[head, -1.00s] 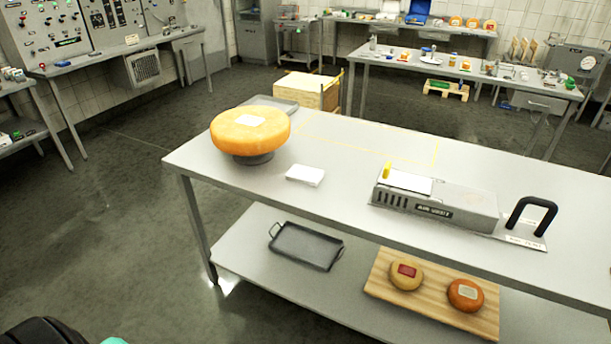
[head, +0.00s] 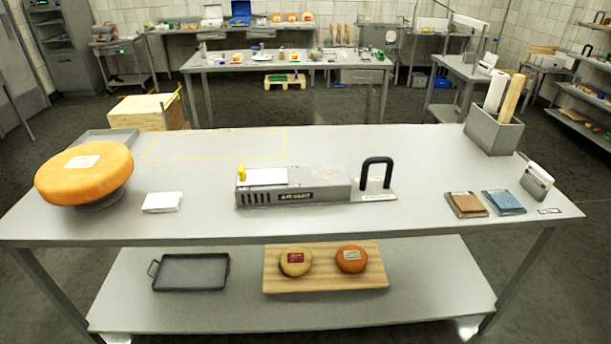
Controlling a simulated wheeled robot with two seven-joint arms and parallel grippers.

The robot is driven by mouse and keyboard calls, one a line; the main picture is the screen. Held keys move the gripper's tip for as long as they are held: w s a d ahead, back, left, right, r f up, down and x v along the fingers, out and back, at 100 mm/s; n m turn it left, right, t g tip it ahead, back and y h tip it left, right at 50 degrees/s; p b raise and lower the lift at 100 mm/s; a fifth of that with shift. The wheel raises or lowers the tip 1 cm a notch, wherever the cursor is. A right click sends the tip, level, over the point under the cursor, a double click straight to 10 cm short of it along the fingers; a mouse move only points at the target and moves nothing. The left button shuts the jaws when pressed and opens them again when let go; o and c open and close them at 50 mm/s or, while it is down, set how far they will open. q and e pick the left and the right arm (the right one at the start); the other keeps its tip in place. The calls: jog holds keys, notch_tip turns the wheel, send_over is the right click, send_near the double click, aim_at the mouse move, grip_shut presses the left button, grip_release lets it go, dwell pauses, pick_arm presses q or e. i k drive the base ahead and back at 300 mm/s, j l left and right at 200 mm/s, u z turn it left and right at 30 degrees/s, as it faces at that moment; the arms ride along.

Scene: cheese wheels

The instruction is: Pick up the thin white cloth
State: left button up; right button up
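A small folded white cloth (head: 162,202) lies flat on the grey table (head: 340,225), left of the middle in the head view. It sits between a large orange cheese wheel (head: 84,172) on a round dark stand and a grey machine (head: 293,188). Another white piece (head: 266,176) lies flat on top of the machine beside a yellow knob; I cannot tell whether it is cloth. Neither of my grippers shows in the view.
A grey bin with rolls (head: 494,132) stands at the back right. Brown (head: 466,204) and blue pads (head: 503,202) lie at the right. The lower shelf holds a dark tray (head: 190,272) and a wooden board (head: 325,281) with two small cheeses. The table's front strip is clear.

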aim_at(163, 201)
jog(key=i+l+u, duration=0.2)
jog(key=i+u, duration=0.15)
jog(key=i+l+u, duration=0.35)
jog(key=j, duration=0.05)
